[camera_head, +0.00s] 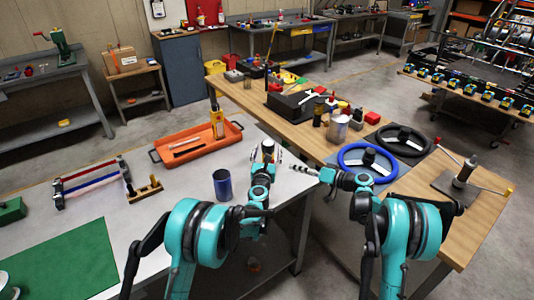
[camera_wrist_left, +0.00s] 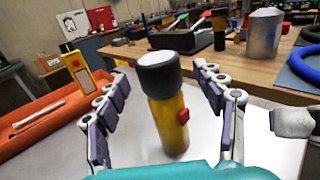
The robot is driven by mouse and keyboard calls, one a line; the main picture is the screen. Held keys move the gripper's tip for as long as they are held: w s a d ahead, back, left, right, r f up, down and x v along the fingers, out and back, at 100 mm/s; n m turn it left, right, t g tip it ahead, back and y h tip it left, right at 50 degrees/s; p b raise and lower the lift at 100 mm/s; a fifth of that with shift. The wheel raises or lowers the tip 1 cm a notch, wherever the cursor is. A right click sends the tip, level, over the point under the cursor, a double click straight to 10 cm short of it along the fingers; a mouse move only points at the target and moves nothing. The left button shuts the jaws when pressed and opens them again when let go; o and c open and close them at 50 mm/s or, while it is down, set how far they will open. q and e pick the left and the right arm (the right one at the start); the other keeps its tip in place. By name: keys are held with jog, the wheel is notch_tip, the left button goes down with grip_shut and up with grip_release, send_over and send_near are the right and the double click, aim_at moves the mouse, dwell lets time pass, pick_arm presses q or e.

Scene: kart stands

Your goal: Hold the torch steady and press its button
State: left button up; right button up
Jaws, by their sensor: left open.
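The torch stands upright on the grey table in the left wrist view, with a yellow body (camera_wrist_left: 168,122), a dark head with a pale top and a red button (camera_wrist_left: 184,116) on its right side. My left gripper (camera_wrist_left: 160,70) is open, with one finger on each side of the torch and visible gaps between. In the head view the torch top (camera_head: 267,146) shows between the left gripper's fingers (camera_head: 266,156); its body is mostly hidden. My right gripper (camera_head: 315,172) is right of the torch, pointing left towards it and apart from it. Its jaw opening is too small to read.
An orange tray (camera_head: 160,157) with a yellow-and-orange tool (camera_head: 217,122) at its edge lies to the left. A blue can (camera_head: 222,184) stands close to my left arm. A wooden bench (camera_head: 300,132) with a blue steering wheel (camera_head: 343,158) is at the right.

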aim_at(269, 141)
pick_arm(q)
jog(key=w, duration=0.6)
jog(key=shift+w+d, duration=0.35)
jog(key=shift+w, duration=0.05)
grip_shut()
pick_arm(e)
grip_shut()
dwell(1.0)
